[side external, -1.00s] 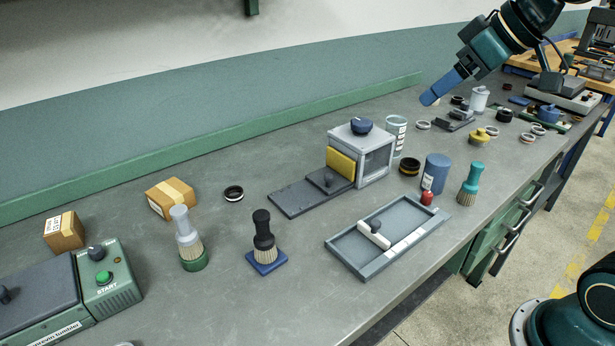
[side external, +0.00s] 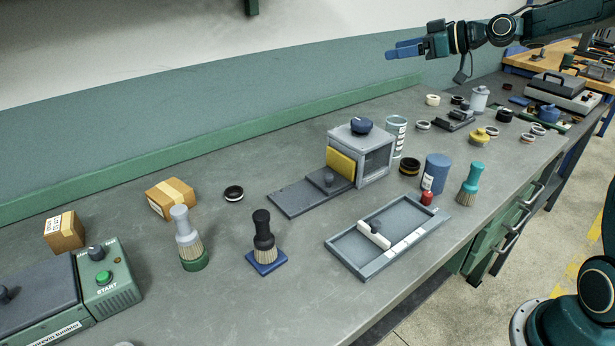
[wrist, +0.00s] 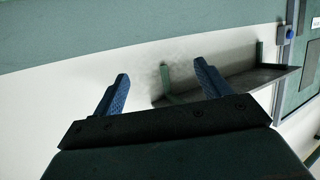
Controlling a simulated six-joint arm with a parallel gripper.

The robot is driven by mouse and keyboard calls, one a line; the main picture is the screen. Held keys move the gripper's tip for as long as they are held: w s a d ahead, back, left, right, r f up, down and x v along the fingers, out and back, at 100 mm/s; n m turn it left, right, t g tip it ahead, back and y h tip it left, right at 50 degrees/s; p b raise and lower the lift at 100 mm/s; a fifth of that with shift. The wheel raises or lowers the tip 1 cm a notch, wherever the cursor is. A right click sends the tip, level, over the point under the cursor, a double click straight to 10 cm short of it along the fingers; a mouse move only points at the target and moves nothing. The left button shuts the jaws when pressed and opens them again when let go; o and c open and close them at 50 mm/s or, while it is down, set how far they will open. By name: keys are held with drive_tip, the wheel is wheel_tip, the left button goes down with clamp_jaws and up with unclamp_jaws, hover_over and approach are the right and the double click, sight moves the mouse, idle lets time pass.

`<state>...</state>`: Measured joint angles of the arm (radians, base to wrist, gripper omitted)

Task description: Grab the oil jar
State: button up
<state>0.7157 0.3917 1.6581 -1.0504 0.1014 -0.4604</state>
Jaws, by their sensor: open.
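No jar in view is clearly marked as oil. Jar-like things in the side external view are a white canister (side external: 479,99) at the back, a small blue lidded pot (side external: 548,113) at far right, a small yellow pot (side external: 478,137) and a blue cylinder (side external: 436,172). My gripper (side external: 402,49) is open and empty, high above the back of the bench, its blue fingers pointing left. It is well apart from all of these. In the wrist view my gripper (wrist: 161,72) faces the wall and a shelf, with nothing between the fingers.
The grey bench (side external: 330,270) is crowded at right with rings and small parts. A grey box (side external: 377,165) with a blue knob, a clear labelled jar (side external: 396,136), brushes and a shallow tray (side external: 345,253) stand mid-bench. A wall shelf (wrist: 230,85) shows in the wrist view.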

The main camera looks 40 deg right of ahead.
drive_tip(key=d+f+t, duration=0.3)
drive_tip(key=d+t, duration=0.1)
drive_tip(key=d, duration=0.8)
approach(388, 119)
drive_tip(key=w, duration=0.2)
drive_tip(key=shift+m+y, duration=0.4)
drive_tip(key=shift+f+x, duration=0.15)
drive_tip(key=shift+x, duration=1.7)
drive_tip(key=shift+f+x, duration=0.1)
drive_tip(key=shift+x, duration=1.8)
drive_tip(key=c, duration=1.3)
drive_tip(key=shift+r, duration=0.15)
